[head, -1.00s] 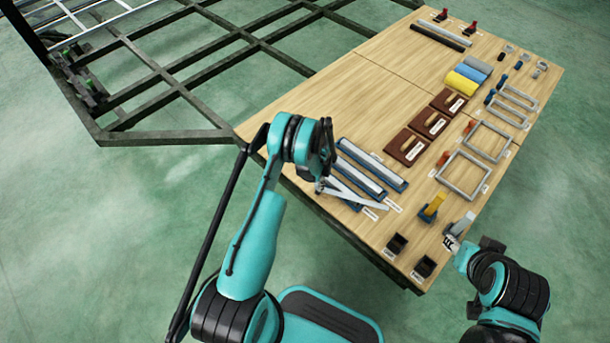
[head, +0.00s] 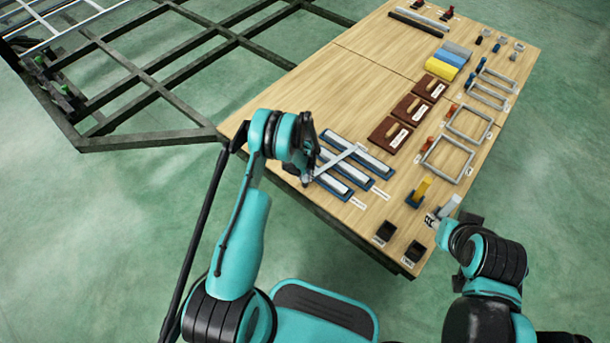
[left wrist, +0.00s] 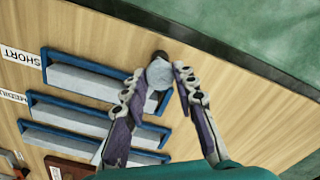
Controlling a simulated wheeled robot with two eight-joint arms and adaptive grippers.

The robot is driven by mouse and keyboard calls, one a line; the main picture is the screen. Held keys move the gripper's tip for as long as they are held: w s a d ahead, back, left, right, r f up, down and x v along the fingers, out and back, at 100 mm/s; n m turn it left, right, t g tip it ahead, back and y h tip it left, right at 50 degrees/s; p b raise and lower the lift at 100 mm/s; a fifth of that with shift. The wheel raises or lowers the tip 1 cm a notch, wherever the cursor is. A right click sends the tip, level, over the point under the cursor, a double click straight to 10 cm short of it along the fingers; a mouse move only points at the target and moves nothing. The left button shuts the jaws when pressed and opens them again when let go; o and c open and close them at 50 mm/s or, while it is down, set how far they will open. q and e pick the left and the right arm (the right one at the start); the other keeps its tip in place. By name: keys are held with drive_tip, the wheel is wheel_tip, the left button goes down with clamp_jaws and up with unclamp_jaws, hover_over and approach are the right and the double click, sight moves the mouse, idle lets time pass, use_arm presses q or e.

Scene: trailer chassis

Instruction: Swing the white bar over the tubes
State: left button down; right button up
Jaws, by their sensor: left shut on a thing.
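The white bar (head: 340,162) slants up and right from my left gripper (head: 308,178) in the head view, crossing above the blue trays with pale tubes (head: 368,158). My left gripper is shut on the bar's near end. In the left wrist view my left fingers (left wrist: 160,88) close around a round grey end (left wrist: 160,72), beside the trays with tubes (left wrist: 85,80). Whether the bar touches the tubes cannot be told. My right gripper (head: 436,222) is at the table's right front edge, beside a grey upright piece; its jaws are too small to read.
Brown boxes (head: 390,134) lie behind the trays and grey frames (head: 447,158) to the right. A yellow block (head: 421,188) and black bins (head: 385,232) stand near the front right. The table's left part (head: 320,90) is clear. A dark chassis frame (head: 130,85) lies beyond.

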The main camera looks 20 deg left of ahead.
use_arm(q)
drive_tip(key=shift+n, duration=1.2)
drive_tip(key=c, duration=1.2)
unclamp_jaws()
drive_tip(key=shift+r, duration=0.1)
wheel_tip(320, 180, up, 12)
drive_tip(key=shift+f, duration=0.1)
